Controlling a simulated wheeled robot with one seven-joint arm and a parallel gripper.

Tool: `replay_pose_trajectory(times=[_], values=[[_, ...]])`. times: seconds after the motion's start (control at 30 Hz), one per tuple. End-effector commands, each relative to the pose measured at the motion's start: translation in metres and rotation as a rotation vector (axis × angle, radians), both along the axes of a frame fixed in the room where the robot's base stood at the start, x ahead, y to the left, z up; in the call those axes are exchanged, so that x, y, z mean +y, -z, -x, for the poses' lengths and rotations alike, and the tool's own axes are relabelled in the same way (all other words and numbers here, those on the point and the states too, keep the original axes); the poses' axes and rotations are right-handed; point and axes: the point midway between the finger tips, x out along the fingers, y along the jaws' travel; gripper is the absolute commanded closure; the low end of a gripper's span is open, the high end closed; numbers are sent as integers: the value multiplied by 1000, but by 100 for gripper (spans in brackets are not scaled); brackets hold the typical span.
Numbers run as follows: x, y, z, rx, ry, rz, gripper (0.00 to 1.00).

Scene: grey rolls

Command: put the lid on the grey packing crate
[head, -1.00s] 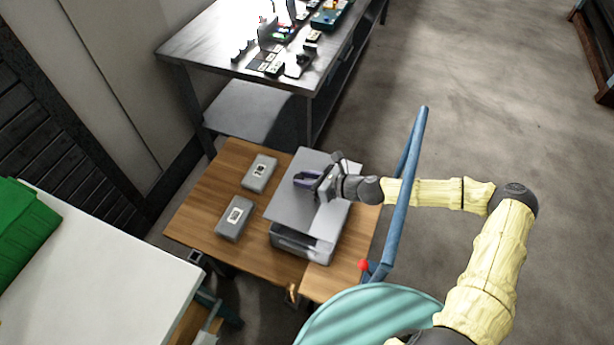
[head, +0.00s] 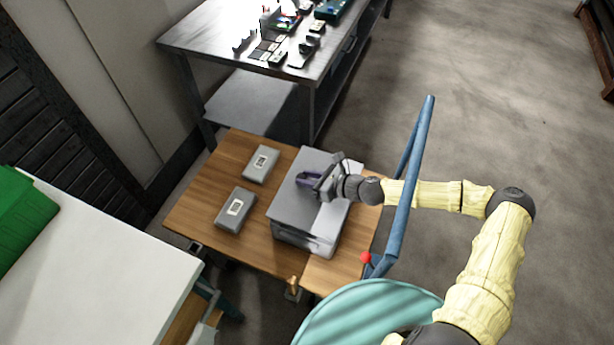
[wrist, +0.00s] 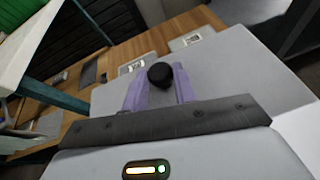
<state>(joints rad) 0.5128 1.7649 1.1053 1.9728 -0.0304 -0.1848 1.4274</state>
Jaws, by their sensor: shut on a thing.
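The grey packing crate (head: 302,243) stands on the wooden table. The flat grey lid (head: 291,205) lies over its top and hides the inside. In the head view the lid looks level and close against the crate's rim; I cannot tell whether it is fully seated. My gripper (head: 307,181) is above the lid, its purple fingers shut on the lid's dark round knob. In the wrist view the knob (wrist: 160,75) sits between the fingers, with the lid (wrist: 225,70) spread out beneath.
Two grey boxes with white labels (head: 261,163) (head: 235,208) lie left of the crate on the wooden table (head: 190,205). A metal workbench (head: 215,45) with small items stands behind. A blue bar (head: 412,170) rises at the right. A white-topped table (head: 90,270) is at the lower left.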

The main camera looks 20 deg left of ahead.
Motion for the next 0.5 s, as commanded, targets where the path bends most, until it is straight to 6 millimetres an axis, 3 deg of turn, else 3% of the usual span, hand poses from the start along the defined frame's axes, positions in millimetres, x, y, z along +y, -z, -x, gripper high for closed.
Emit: replay_pose_trajectory(times=[0.5], values=[[1,39,1,0,-2,0,98]])
